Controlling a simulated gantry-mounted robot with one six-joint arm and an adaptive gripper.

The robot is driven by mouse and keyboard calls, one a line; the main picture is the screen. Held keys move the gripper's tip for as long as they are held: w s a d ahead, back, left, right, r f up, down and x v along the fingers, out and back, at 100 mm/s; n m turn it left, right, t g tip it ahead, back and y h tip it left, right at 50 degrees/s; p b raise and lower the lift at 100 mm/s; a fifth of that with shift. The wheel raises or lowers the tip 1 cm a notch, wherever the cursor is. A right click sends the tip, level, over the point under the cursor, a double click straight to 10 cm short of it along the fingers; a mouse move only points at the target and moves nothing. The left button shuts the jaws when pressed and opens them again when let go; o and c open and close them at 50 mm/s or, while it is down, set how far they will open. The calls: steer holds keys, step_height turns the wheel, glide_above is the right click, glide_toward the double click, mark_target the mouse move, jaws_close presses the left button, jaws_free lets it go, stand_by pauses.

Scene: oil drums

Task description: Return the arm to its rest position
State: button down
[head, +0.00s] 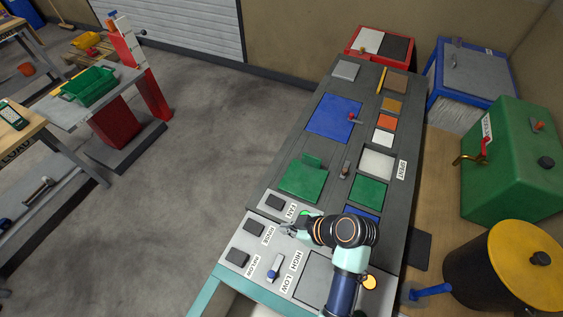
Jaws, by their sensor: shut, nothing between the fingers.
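My arm reaches up from the bottom edge of the head view, over the near end of the long grey workbench (262,185). My gripper (286,228) points left and is shut with nothing in it. It is over the pale control panel (305,262), close to the dark buttons by the FAN and RINSE labels. I cannot tell whether it touches the panel. My wrist hides part of the panel and of a blue square (362,213) beside it.
A green flap (303,180) and a blue panel (333,117) lie farther along the bench. A green tank (510,165), a blue bin (470,75) and a yellow-topped drum (515,265) stand on the right. Open floor (200,150) lies to the left.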

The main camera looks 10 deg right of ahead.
steer(key=s+a+r+m+t+h, duration=0.1)
steer(key=a+r+m+t+h, duration=0.1)
steer(key=r+m+t, duration=0.3)
steer(key=s+a+r+m+h, duration=0.2)
steer(key=r+h, duration=0.1)
steer(key=r, duration=0.5)
steer(key=s+a+r+m+t+h, duration=0.1)
steer(key=a+r+m+t+h, duration=0.1)
steer(key=r+m+t, duration=0.3)
step_height(320, 180, up, 28)
steer(key=g+p, duration=0.1)
steer(key=p, duration=2.5)
steer(key=shift+s+d+f+n+g, duration=0.2)
steer(key=shift+d+n+g, duration=0.1)
steer(key=shift+d, duration=0.15)
